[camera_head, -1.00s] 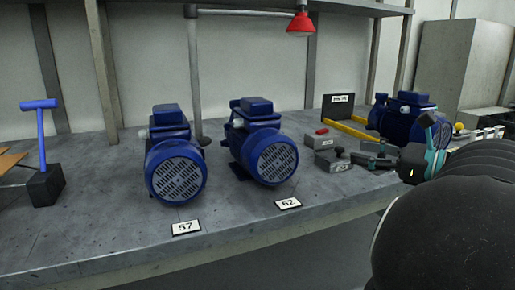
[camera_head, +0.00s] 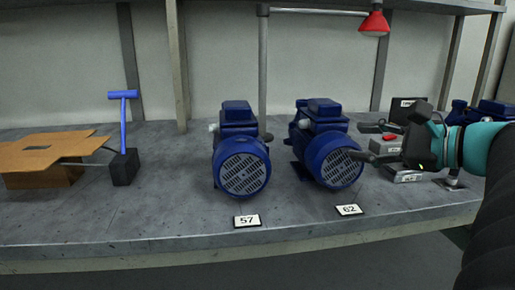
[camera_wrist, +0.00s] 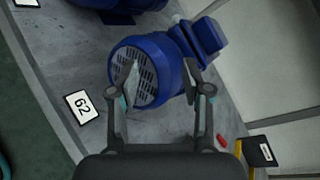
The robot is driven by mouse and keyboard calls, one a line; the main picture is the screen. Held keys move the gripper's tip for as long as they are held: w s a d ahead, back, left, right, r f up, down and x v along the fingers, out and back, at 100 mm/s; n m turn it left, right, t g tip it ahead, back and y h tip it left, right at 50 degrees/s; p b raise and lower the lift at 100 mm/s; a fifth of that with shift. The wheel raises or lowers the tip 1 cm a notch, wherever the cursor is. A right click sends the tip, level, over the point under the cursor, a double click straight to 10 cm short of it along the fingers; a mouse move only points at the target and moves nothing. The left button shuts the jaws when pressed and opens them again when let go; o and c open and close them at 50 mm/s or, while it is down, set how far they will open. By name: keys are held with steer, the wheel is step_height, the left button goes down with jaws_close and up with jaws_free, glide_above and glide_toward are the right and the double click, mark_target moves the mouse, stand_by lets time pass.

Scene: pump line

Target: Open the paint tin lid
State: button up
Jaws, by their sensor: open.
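I see no paint tin and no lid in either view. My gripper (camera_wrist: 162,88) is open in the wrist view, its two fingers spread with nothing between them that I can see held. Behind the fingers is the blue pump (camera_wrist: 150,68) by the label 62 (camera_wrist: 82,107). In the head view my gripper (camera_head: 362,156) is at the right, overlapping the edge of that same blue pump (camera_head: 330,160); I cannot tell whether it touches.
A second blue pump (camera_head: 241,165) stands by label 57 (camera_head: 247,221). An open cardboard box (camera_head: 45,172) and a blue T-handled tool in a black block (camera_head: 124,167) are at the left. A red lamp (camera_head: 375,23) hangs above. The bench (camera_head: 170,215) front is clear at left.

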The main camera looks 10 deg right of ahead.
steer(key=a+f+n+g, duration=0.1)
steer(key=a+n+g, duration=0.2)
steer(key=a+n, duration=0.2)
steer(key=shift+w+a+f, duration=0.3)
steer(key=shift+a+f, duration=0.1)
steer(key=shift+a, duration=1.35)
